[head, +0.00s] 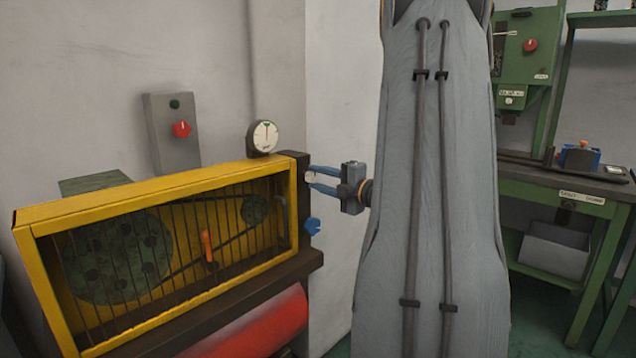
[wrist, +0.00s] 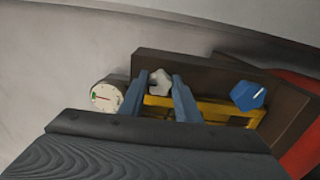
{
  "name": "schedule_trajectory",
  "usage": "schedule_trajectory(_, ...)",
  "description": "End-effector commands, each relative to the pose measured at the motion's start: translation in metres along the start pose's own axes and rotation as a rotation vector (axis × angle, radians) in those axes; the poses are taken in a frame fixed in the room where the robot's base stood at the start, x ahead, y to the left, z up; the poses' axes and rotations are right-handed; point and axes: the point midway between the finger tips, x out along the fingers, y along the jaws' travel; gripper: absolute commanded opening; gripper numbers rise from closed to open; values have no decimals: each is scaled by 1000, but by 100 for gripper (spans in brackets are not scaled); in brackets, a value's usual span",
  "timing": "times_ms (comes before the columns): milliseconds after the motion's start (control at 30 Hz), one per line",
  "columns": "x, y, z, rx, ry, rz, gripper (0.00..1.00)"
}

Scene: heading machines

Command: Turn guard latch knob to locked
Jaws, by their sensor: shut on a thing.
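A small pale lobed knob (wrist: 160,80) sits on the dark end plate (wrist: 190,68) beside the yellow guard (head: 150,200). My gripper (head: 310,178) reaches it from the right, with its blue fingers shut on the knob's sides. In the wrist view the fingers (wrist: 159,88) stand on either side of the pale knob, which shows between their tips. In the head view the fingers partly hide the knob. No pointer or lock marking on it can be read. A blue knob (head: 312,225) with a white mark sits lower on the same end; it also shows in the wrist view (wrist: 248,95).
A grey box with a red knob (head: 182,129) is on the wall behind. A red cylinder (head: 250,330) lies below the guard. A green bench (head: 570,190) with a drill press is at right.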

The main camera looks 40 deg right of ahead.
Motion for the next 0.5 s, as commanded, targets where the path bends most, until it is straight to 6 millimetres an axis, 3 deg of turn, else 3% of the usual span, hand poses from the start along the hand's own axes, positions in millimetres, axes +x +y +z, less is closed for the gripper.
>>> schedule_trajectory(367,0,-1,-1,-4,2,-2,8)
schedule_trajectory(400,0,-1,-1,-4,2,-2,33)
schedule_trajectory(500,0,-1,-1,-4,2,-2,49)
